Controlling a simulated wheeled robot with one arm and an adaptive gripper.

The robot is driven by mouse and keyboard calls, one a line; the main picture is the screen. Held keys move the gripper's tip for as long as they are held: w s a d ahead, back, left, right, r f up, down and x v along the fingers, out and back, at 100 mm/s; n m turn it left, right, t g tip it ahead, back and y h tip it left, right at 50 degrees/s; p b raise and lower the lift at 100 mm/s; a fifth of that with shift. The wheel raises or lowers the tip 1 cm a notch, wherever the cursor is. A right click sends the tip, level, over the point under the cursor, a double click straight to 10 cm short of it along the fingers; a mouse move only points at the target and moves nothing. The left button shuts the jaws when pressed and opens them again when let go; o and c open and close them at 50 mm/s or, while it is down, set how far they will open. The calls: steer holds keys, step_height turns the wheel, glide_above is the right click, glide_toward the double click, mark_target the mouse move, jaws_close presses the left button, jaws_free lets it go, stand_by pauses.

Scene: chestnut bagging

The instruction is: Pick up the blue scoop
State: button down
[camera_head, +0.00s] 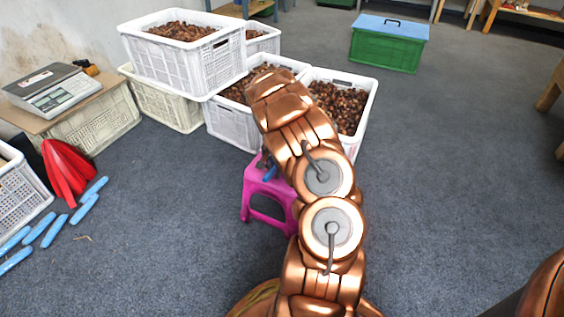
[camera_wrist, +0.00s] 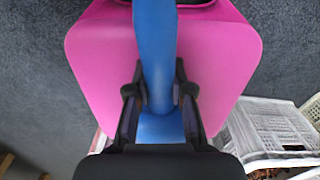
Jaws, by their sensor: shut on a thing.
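The blue scoop (camera_wrist: 155,50) shows in the wrist view as a long blue handle over a pink stool (camera_wrist: 105,50). My gripper (camera_wrist: 160,98) has its two dark fingers on either side of the handle and is shut on it. In the head view, a small part of the blue scoop (camera_head: 269,173) shows over the pink stool (camera_head: 257,187), beside my copper-coloured arm. My arm hides the gripper and most of the scoop there. I cannot tell whether the scoop still touches the stool.
White crates of chestnuts (camera_head: 232,122) stand behind the stool, some stacked. A scale (camera_head: 52,92) sits on a board at the left, with a red item (camera_head: 68,172) and several blue rolls (camera_head: 84,210) below. A green box (camera_head: 385,52) stands far back.

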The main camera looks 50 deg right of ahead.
step_height(320, 180, up, 3)
steer(key=shift+r+p, duration=0.2)
steer(key=shift+p, duration=0.75)
steer(key=shift+s+r, duration=0.15)
steer(key=shift+r, duration=0.15)
steer(key=s+r+p, duration=0.1)
steer(key=s+p, duration=0.3)
steer(key=s, duration=1.1)
steer(key=shift+s+a, duration=0.3)
steer(key=shift+s, duration=0.05)
